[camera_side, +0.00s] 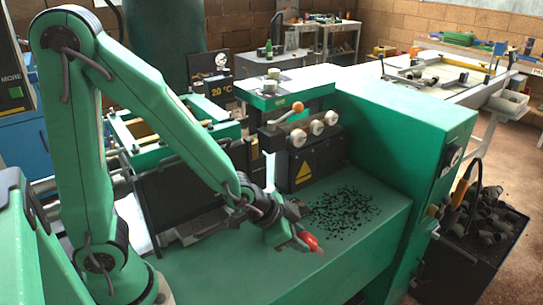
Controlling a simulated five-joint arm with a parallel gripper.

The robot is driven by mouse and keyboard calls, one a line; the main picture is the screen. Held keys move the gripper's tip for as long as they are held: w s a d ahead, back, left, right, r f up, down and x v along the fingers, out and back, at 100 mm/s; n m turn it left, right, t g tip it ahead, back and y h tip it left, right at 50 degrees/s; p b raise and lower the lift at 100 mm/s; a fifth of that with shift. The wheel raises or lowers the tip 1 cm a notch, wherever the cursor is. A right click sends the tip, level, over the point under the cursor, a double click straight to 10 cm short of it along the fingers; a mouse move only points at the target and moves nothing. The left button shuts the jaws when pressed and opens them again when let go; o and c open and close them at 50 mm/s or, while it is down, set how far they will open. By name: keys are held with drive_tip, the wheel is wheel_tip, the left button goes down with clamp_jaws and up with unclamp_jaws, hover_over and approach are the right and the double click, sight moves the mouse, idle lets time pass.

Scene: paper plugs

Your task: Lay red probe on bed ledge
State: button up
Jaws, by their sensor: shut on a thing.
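The red probe (309,241) is a small red piece at the end of my gripper (299,240), in the side view. My gripper is shut on it, low over the front part of the green machine bed (260,283). Much of the probe is hidden by the jaws. I cannot tell whether the probe touches the bed surface or hangs just above it. The ledge of the bed is not clearly distinct from its flat green top.
Black scraps (343,206) lie scattered on the bed right of my gripper. A dark block with a yellow warning sign (305,174), knobs and an orange-tipped lever (297,107) stands behind. A tall green cabinet (405,130) bounds the right. A bin of dark pieces (480,220) stands beyond it.

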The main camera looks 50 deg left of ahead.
drive_tip(key=shift+f, duration=1.1)
drive_tip(key=o, duration=1.2)
drive_tip(key=shift+r, duration=0.15)
wheel_tip(320, 180, up, 30)
drive_tip(key=g, duration=0.1)
drive_tip(key=shift+g+y, duration=0.3)
drive_tip(key=shift+g, duration=0.1)
drive_tip(key=shift+a+f, duration=0.15)
drive_tip(key=shift+f, duration=0.05)
idle(0.5)
